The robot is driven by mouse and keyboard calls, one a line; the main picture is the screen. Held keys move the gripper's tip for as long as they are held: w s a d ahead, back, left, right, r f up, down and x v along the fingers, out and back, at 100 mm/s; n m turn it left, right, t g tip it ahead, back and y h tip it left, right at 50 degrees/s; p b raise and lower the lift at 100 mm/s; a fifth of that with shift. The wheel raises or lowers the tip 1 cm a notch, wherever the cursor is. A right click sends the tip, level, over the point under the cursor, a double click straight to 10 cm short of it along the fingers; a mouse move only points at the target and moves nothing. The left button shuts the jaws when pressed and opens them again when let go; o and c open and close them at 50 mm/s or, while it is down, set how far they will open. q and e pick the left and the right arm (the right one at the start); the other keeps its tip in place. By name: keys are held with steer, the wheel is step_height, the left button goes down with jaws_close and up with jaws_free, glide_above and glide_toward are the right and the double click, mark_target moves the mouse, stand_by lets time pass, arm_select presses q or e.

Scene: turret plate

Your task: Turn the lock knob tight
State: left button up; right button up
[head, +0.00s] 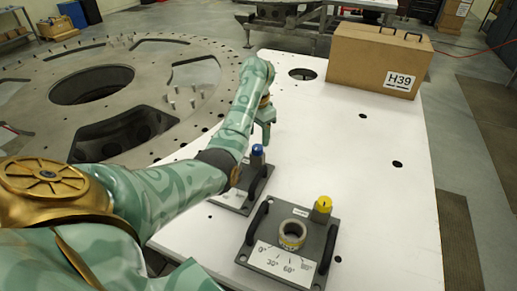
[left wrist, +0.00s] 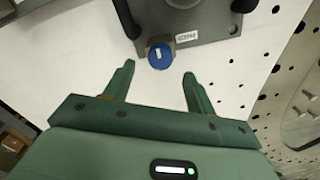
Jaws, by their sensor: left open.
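A blue knob (head: 257,150) stands on a grey fixture plate (head: 229,198), partly hidden by my left arm in the head view. In the left wrist view the blue knob (left wrist: 160,56) has a white mark on top and lies just beyond the fingertips, roughly centred between them. My left gripper (head: 262,138) is open and empty, above the table near the blue knob; its two fingers (left wrist: 159,72) are spread apart. A yellow knob (head: 323,203) stands on a second grey plate (head: 318,225) with a ring and an angle scale. My right gripper is not in view.
The white table (head: 372,190) has several dark holes and much free room on the right. A cardboard box (head: 365,60) marked H39 stands at its far end. A large round metal plate (head: 60,105) lies left of the table. Black handles (head: 257,222) flank the ring (head: 292,234).

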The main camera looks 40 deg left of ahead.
mark_target(258, 147)
arm_select(q)
step_height(258, 147, down, 4)
steer(key=shift+f+b, duration=0.2)
steer(key=shift+b, duration=0.25)
steer(key=c, duration=1)
